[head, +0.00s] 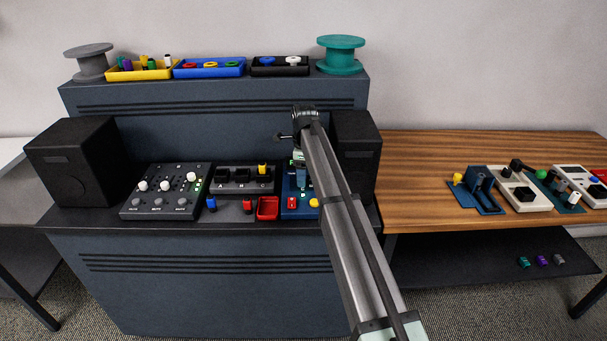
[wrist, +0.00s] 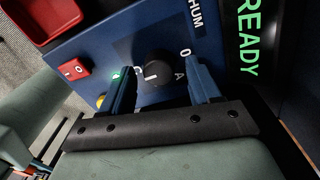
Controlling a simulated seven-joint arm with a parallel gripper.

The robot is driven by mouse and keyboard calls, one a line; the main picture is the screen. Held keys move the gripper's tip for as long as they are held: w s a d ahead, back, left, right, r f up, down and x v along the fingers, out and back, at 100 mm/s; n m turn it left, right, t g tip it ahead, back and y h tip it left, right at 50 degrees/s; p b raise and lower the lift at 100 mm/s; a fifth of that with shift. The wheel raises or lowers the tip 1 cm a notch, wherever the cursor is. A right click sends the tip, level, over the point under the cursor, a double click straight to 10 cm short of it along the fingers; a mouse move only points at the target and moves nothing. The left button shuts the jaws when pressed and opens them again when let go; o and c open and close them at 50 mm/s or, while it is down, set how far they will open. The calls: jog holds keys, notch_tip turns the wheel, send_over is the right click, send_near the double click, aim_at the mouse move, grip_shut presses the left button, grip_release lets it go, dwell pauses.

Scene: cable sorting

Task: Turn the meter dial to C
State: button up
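The black round dial (wrist: 157,68) sits on a blue panel, with a short white mark on its left side in the wrist view. The marks "0" and "A" show to its right; I see no "C" there, and the left finger covers part of the panel. My gripper (wrist: 163,78) is open, with one blue finger on each side of the dial and a visible gap between. In the head view my gripper (head: 300,175) is over the blue panel (head: 288,208), and my arm hides the dial.
A red switch (wrist: 73,69) and red tray (wrist: 45,15) lie left of the dial in the wrist view. A dark display reading "READY" (wrist: 248,45) is at right. Black speakers (head: 72,160) flank the console. A wooden table (head: 430,165) with several devices stands right.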

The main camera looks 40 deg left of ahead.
notch_tip(320, 180, up, 14)
jog(key=shift+w+a, duration=0.15)
jog(key=shift+w, duration=0.05)
dwell(0.6)
jog(key=shift+f, duration=0.1)
dwell(0.4)
